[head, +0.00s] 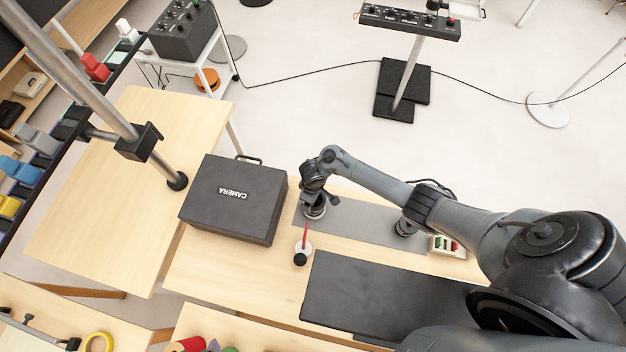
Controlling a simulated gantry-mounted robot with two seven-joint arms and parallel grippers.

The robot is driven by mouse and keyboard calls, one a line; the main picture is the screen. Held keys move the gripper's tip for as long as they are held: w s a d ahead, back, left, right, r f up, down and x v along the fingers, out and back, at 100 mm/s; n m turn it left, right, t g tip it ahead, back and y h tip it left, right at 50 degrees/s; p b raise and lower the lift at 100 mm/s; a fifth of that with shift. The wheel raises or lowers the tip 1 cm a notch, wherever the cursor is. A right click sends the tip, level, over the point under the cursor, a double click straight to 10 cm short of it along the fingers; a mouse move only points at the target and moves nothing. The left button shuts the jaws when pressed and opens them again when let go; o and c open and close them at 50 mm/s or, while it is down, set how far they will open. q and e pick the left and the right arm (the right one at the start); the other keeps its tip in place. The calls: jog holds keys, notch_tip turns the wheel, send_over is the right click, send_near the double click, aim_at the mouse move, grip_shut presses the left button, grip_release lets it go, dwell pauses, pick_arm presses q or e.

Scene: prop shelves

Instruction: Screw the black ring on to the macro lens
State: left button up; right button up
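My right gripper (315,190) reaches in from the right and points down over the grey mat (357,225). Directly below it is a short dark cylinder with a pale band (314,210), which looks like a lens or a ring on a lens. The gripper hides its top, so I cannot tell whether the fingers are shut on it or only around it. Another dark cylinder (404,228), lens-like, stands farther right on the mat, partly behind my arm. I cannot make out the black ring separately. My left gripper is not in view.
A black camera case (232,198) lies left of the mat. A small black and white item with a red stick (302,250) stands in front. A small tray with red and green pieces (448,246) is at right. A dark pad (385,295) covers the front.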

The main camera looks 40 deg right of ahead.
jog(key=o, duration=0.8)
jog(key=shift+c, duration=0.2)
jog(key=shift+r, duration=0.1)
notch_tip(320, 180, up, 5)
jog(key=p, duration=0.5)
jog(key=shift+p, duration=0.3)
jog(key=shift+r, duration=0.9)
